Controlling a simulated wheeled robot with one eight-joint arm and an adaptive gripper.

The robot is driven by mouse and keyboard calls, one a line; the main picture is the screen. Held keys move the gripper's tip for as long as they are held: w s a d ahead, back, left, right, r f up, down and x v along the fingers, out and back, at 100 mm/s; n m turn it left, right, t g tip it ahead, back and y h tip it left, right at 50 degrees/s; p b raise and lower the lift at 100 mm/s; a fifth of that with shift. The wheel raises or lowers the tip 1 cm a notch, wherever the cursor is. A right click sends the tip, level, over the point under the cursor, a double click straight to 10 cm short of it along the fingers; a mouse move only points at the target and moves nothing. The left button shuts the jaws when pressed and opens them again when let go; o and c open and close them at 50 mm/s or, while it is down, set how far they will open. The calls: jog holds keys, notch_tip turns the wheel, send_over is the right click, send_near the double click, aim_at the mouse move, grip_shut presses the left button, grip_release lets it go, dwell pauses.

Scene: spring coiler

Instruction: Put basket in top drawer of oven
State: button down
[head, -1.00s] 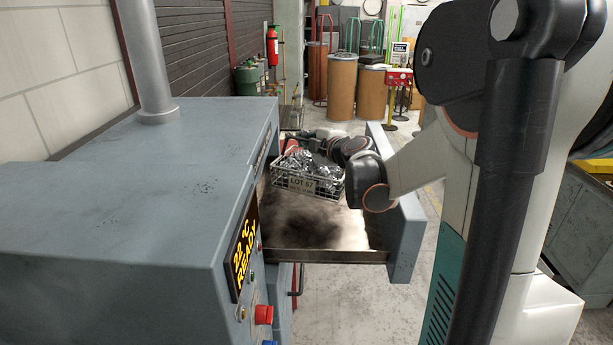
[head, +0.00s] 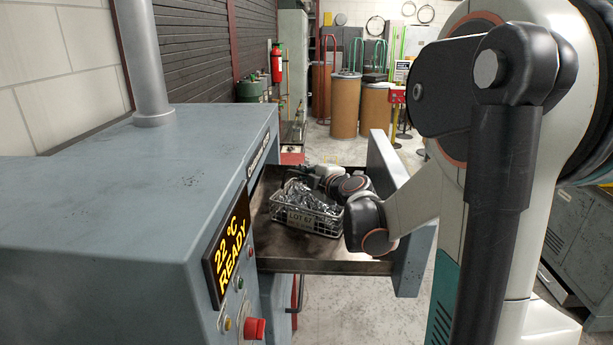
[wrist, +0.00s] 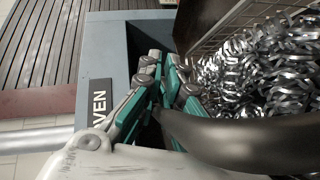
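The wire basket (head: 306,218), tagged LOT 67 and filled with shiny metal coils, is inside the pulled-out top drawer (head: 320,263) of the grey oven (head: 130,190). It looks roughly level and low in the drawer; I cannot tell whether its base touches the floor. My gripper (head: 303,174) is at the basket's far side, partly hidden by the coils and my arm. In the wrist view, the teal-padded fingers of my gripper (wrist: 165,88) are closed around a dark handle (wrist: 235,138) beside the basket's coils (wrist: 265,75).
The drawer front (head: 408,240) stands close to my arm on the right. The oven display (head: 228,250) reads 22 °C READY, with a red button (head: 254,328) below. A grey panel lettered VEN (wrist: 98,105) is beside the fingers. Drums (head: 345,105) stand far back.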

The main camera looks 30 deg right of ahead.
jog(key=shift+f, duration=0.1)
jog(key=c, duration=1.8)
grip_release()
jog(key=shift+o, duration=0.2)
jog(key=shift+r, duration=0.25)
jog(key=r+p, duration=0.1)
jog(key=p, duration=0.1)
send_over(319, 203)
jog(key=shift+r, duration=0.15)
